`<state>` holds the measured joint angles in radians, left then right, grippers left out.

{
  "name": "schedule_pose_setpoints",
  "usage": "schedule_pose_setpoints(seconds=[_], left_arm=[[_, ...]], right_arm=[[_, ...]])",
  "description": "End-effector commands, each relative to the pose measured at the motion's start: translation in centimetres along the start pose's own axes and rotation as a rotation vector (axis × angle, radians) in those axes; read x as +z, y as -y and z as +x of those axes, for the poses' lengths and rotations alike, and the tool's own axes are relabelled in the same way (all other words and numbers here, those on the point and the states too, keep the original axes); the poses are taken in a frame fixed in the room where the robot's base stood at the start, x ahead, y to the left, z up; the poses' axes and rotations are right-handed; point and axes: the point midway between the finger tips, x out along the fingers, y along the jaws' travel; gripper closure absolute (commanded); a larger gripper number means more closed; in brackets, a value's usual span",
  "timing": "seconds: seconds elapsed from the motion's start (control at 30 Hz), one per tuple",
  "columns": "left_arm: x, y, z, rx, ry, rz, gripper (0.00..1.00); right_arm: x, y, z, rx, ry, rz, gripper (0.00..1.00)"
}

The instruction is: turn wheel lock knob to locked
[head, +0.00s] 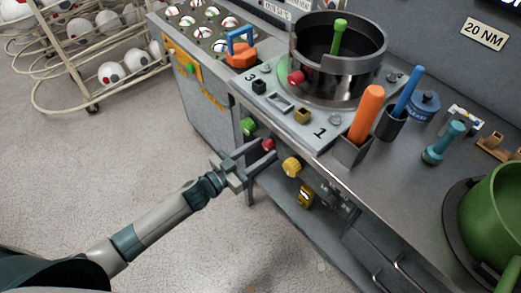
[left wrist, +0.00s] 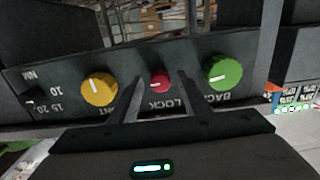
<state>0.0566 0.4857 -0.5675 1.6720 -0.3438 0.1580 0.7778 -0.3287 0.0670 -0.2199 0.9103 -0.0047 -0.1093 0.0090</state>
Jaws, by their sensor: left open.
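The red knob (head: 268,144) is on the front panel of the bench, between a green knob (head: 248,126) and a yellow knob (head: 291,166). In the left wrist view the red knob (left wrist: 160,80) has a pale pointer mark, and the upside-down label LOCK (left wrist: 162,104) is by it. My left gripper (head: 257,157) is open in front of the panel. In the left wrist view its fingers (left wrist: 160,88) stand on either side of the red knob; I cannot tell whether they touch it. My right gripper is not in view.
The yellow knob (left wrist: 99,88) and green knob (left wrist: 223,72) flank the fingers closely. Above the panel stand a dark cylinder (head: 340,75) and an orange handle (head: 367,114) in a holder. A wire rack (head: 50,60) with balls is at upper left.

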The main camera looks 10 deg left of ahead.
Motion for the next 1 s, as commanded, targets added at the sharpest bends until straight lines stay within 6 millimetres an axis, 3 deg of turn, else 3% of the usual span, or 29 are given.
schedule_pose_setpoints(seconds=[0.07, 0.23, 0.67, 1.0], left_arm=[[-0.01, 0.0, -0.01, 0.0, 0.0, 0.0, 0.59], [-0.01, 0.0, -0.03, 0.0, 0.0, 0.0, 0.98], [-0.03, 0.01, -0.04, 0.0, 0.0, 0.046, 0.98], [-0.06, 0.07, -0.03, 0.0, -0.001, 0.243, 0.98]], right_arm=[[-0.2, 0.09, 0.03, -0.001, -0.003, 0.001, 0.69], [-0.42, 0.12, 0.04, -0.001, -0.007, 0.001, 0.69], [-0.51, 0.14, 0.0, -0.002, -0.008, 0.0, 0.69], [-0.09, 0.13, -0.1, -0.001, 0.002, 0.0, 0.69]])
